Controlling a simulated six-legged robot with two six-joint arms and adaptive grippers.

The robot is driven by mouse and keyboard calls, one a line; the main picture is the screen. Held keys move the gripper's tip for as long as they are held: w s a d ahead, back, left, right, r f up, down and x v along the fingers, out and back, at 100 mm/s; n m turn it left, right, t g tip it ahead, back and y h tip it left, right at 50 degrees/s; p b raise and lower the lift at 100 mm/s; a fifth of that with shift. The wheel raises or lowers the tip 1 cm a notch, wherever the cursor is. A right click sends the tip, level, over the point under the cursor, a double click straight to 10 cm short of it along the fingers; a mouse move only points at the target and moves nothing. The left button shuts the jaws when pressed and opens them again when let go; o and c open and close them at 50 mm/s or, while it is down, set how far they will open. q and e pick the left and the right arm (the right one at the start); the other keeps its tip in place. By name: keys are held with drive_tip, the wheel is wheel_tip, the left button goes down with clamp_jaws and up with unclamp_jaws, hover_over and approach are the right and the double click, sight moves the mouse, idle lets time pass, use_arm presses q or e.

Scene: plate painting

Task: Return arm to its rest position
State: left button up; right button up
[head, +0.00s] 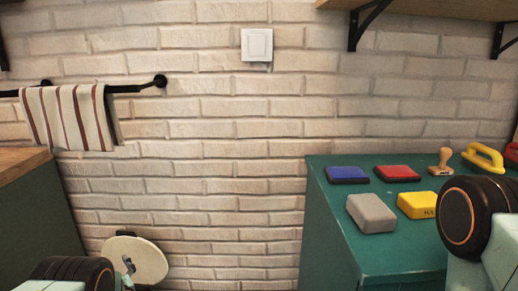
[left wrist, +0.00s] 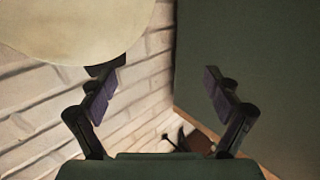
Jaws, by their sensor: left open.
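My left gripper (left wrist: 158,72) is open in the left wrist view, its two dark fingers spread apart with nothing between them. A round cream disc (left wrist: 65,25) fills the upper left of that view, beyond the left finger. In the head view the same cream disc (head: 148,262) is low at the left in front of the brick wall, and a small dark part of my left arm overlaps its left side. My right arm shows only as a dark joint and pale link at the right edge; its gripper is out of view.
A green cabinet (head: 340,235) at the right carries a blue pad (head: 347,174), a red pad (head: 397,173), a grey block (head: 371,212), a yellow block (head: 415,204) and a wooden stamp (head: 441,163). A striped towel (head: 70,115) hangs left. A wooden counter (head: 20,163) stands below it.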

use_arm(q)
drive_tip(key=s+d+r+m+t+h+p, duration=0.3)
drive_tip(key=s+d+r+m+h+p, duration=0.2)
drive_tip(key=d+r+h, duration=0.3)
drive_tip(key=s+d+r+m+t+h+p, duration=0.3)
drive_tip(key=s+d+r+m+h+p, duration=0.2)
drive_tip(key=d, duration=0.8)
wheel_tip(320, 180, up, 4)
drive_tip(key=m+h, duration=0.1)
drive_tip(key=h, duration=0.2)
drive_tip(key=shift+s+d+r, duration=0.15)
drive_tip(key=shift+s, duration=0.1)
